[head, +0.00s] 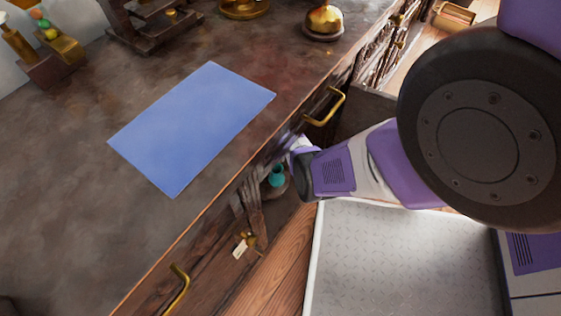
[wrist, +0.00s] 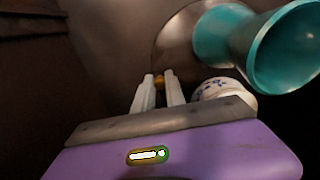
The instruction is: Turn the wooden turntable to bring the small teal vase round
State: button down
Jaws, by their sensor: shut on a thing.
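The small teal vase (wrist: 285,48) stands large at the upper right of the wrist view, its flared mouth toward the camera. It also shows in the head view (head: 277,176), low inside the open cabinet under the counter. The turntable (wrist: 175,48) is a round brownish disc behind my fingers, partly covered by the vase. My gripper (wrist: 158,90) has its two pale fingers close together on a small golden-brown knob (wrist: 159,79) at the disc's near side. In the head view my fingers are hidden behind my arm and the cabinet front.
A white pot with blue marks (wrist: 220,88) sits just right of my fingers, under the vase. Dark cabinet walls close in at left. In the head view, a blue mat (head: 195,125) lies on the counter, and a brass drawer handle (head: 325,108) sits above the opening.

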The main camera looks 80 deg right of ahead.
dwell(0.5)
jog(key=c, duration=1.4)
grip_release()
jog(key=shift+w, duration=0.1)
